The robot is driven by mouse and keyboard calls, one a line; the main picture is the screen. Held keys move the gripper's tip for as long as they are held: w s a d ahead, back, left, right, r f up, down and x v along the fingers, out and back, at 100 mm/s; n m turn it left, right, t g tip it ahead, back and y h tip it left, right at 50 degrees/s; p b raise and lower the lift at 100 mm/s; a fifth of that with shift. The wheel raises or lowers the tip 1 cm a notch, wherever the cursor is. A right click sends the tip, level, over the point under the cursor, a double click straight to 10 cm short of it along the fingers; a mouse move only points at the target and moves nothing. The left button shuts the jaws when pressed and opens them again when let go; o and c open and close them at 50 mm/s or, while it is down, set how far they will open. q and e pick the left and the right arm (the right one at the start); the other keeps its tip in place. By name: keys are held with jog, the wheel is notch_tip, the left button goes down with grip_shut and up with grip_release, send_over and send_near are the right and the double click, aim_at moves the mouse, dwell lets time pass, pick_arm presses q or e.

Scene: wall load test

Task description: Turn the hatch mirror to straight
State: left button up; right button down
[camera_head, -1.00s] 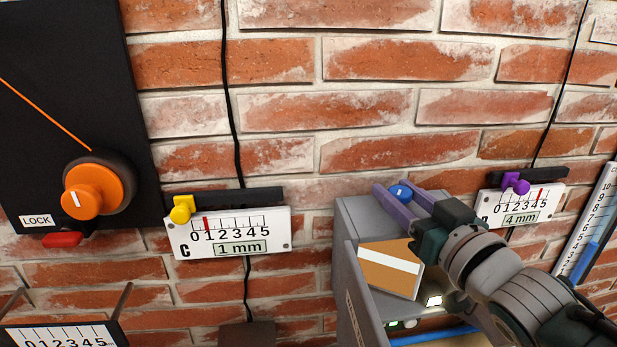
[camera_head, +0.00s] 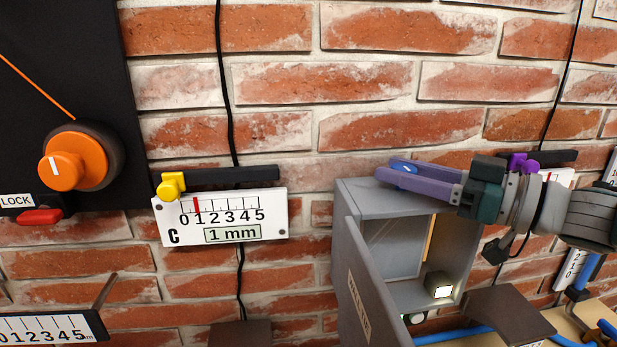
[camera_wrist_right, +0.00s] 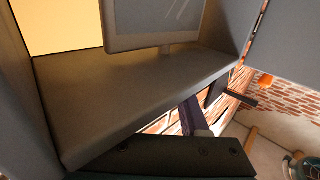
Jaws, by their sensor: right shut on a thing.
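The hatch (camera_head: 362,198) is a grey box on the brick wall with its door (camera_head: 362,285) standing open. A blue knob (camera_head: 404,171) sits on top, partly hidden by purple fingers. My right gripper (camera_head: 402,174) is shut on this knob, its arm reaching in from the right. The mirror (camera_head: 393,250) inside is a pale grey pane; its exact angle is hard to tell. A narrow orange strip (camera_head: 430,238) shows to its right. In the right wrist view, a grey-framed pane (camera_wrist_right: 160,18), seemingly the mirror, shows beside an orange-lit area. My left gripper is out of view.
A small lit lamp (camera_head: 442,290) is inside the hatch, low right. A purple knob (camera_head: 522,162) on a gauge is close behind my right wrist. Gauge C (camera_head: 225,218) with a yellow knob and a black panel with an orange dial (camera_head: 75,160) are left.

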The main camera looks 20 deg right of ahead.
dwell(0.4)
jog(key=shift+c, duration=2.2)
grip_release()
jog(key=shift+s+d, duration=0.2)
jog(key=shift+s, duration=0.1)
jog(key=b+v, duration=0.1)
jog(key=v, duration=0.8)
